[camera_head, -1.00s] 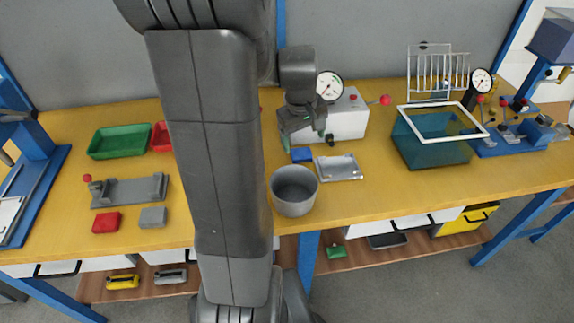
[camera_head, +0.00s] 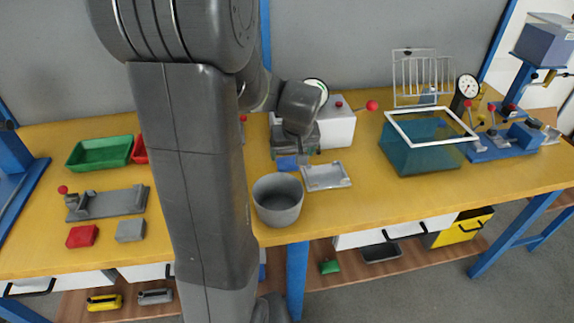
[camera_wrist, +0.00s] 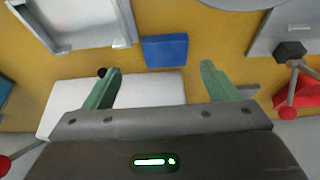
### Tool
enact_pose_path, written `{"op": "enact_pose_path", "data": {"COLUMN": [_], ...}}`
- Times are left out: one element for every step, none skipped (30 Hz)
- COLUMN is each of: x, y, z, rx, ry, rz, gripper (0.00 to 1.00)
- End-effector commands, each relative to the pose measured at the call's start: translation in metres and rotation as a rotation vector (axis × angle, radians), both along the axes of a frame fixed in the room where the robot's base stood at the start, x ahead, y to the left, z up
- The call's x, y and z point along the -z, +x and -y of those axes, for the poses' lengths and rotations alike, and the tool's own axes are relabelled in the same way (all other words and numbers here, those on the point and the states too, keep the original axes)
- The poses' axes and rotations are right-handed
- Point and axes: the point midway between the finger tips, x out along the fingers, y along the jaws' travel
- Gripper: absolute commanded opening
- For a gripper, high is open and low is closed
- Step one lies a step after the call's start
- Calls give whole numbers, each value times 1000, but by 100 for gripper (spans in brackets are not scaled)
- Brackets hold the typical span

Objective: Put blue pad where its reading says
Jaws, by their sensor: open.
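The blue pad (camera_head: 286,163) lies on the yellow bench in front of the tester, left of the metal tray (camera_head: 326,176). In the wrist view the blue pad (camera_wrist: 165,50) lies flat just beyond the fingertips, between their lines. My gripper (camera_head: 298,148) is over the pad's back edge; in the wrist view my gripper (camera_wrist: 160,69) is open with nothing between its green fingers. The white tester (camera_head: 337,124) has a dial gauge (camera_head: 318,86) partly hidden by my arm; its reading cannot be made out.
A grey round bin (camera_head: 278,202) stands in front of the pad. A green tray (camera_head: 98,152) and part of a red tray (camera_head: 139,150) are at left. A glassy tank with a white rim (camera_head: 425,150) stands at right. The front right bench is clear.

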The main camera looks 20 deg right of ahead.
Motion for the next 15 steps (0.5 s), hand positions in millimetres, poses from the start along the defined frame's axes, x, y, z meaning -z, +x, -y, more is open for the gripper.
{"op": "enact_pose_path", "data": {"x": [2, 4, 7, 10, 14, 19, 23, 28, 32, 36, 39, 42, 44, 46, 48], "y": [1, 2, 3, 5, 6, 9, 12, 14, 17, 18, 19, 21, 22, 22, 23], "z": [0, 0, -1, -1, -2, -3, -4, -5, -5, -4, -4, -3, -3, -3, -3], "rx": [0, -1, -1, -1, -2, -3, -3, -3, -3, -2, -1, -1, -1, 0, 0], "ry": [0, 0, 1, 1, 2, 2, 2, 2, 2, 2, 1, 1, 1, 1, 1], "rz": [0, -1, -2, -3, -4, -4, -5, -5, -4, -4, -3, -2, -2, -2, -2], "gripper": [80, 80, 80, 80, 80, 80, 80, 80, 80, 80, 80, 80, 80, 80, 80]}}
